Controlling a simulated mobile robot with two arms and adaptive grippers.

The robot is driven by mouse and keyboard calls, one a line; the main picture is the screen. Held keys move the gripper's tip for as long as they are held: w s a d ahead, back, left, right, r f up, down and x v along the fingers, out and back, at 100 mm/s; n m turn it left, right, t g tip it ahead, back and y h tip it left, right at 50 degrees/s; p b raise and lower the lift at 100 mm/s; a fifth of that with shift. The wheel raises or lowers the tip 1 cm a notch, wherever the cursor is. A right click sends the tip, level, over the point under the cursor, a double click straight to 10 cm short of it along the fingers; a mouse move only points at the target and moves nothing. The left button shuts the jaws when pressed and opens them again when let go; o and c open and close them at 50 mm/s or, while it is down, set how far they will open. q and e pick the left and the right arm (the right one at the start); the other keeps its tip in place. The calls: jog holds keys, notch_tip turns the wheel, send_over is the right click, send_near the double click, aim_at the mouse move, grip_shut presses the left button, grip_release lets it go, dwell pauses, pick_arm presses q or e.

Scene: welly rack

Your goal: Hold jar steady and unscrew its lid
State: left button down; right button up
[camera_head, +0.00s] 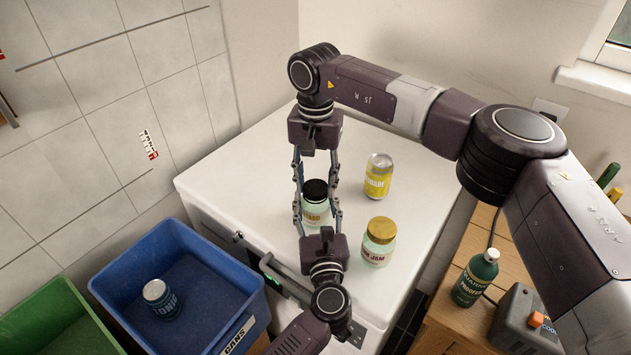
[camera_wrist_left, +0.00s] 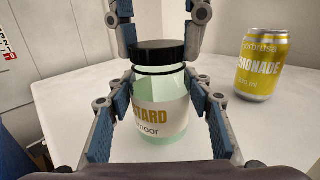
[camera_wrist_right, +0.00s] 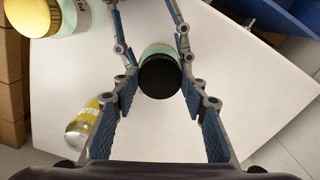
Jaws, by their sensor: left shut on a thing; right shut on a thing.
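The mustard jar (camera_head: 313,215), pale green glass with a cream label, stands upright on the white top. Its black lid (camera_wrist_left: 158,52) is at the jar's mouth; a thin dark ring shows just under it, and I cannot tell how loose the lid is. My left gripper (camera_wrist_left: 166,110) is shut on the jar's body from the near side. My right gripper (camera_wrist_right: 160,82) comes down from above and is shut on the black lid, one finger on each side. The lid also shows from above in the right wrist view (camera_wrist_right: 160,78).
A yellow lemonade can (camera_head: 378,177) and a gold-lidded jam jar (camera_head: 378,243) stand to the right of the mustard jar. A blue bin (camera_head: 240,290) with a tonic can (camera_head: 160,299) and a green bin (camera_head: 57,307) are at lower left. A green bottle (camera_head: 475,278) stands on a wooden surface.

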aim_at(315, 187)
jog(key=shift+r, duration=0.15)
jog(key=shift+r, duration=1)
jog(key=shift+r, duration=2)
pick_arm(q)
jog(key=c, duration=0.9)
grip_release()
